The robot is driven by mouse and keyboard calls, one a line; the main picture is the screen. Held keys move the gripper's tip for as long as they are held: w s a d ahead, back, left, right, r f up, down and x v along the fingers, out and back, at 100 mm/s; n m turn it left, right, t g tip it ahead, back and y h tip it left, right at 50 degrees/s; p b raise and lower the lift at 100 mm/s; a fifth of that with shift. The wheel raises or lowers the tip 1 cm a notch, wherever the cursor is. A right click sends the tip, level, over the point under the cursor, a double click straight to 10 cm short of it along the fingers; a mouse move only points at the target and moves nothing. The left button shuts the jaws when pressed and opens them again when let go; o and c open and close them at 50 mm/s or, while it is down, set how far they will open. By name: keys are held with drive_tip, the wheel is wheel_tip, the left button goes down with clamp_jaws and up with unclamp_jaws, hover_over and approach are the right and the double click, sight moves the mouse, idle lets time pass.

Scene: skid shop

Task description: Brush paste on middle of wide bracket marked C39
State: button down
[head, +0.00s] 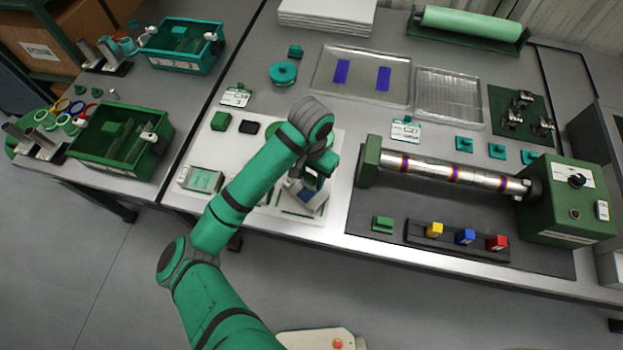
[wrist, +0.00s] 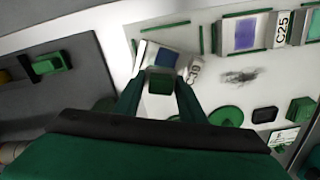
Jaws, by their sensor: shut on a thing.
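The wide bracket marked C39 (wrist: 192,70) lies askew on the white board in the wrist view, among green edge marks. A blue patch (wrist: 168,57) shows on its pale face. It also shows in the head view (head: 310,199), partly behind my gripper. My gripper (wrist: 160,88) is shut on a green block-shaped tool (wrist: 160,82), perhaps the brush, in front of the bracket. Its working end is hidden, so I cannot tell whether it touches the bracket. In the head view my gripper (head: 315,178) is over the board's near right part.
A bracket marked C25 (wrist: 283,30) with a violet-blue patch lies beside it within green marks. A green block (head: 221,122) and black oval (head: 248,128) stand farther back. A roller machine (head: 567,200) is at right.

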sight(311, 174)
idle(0.3)
drive_tip(key=shift+r, duration=1.55)
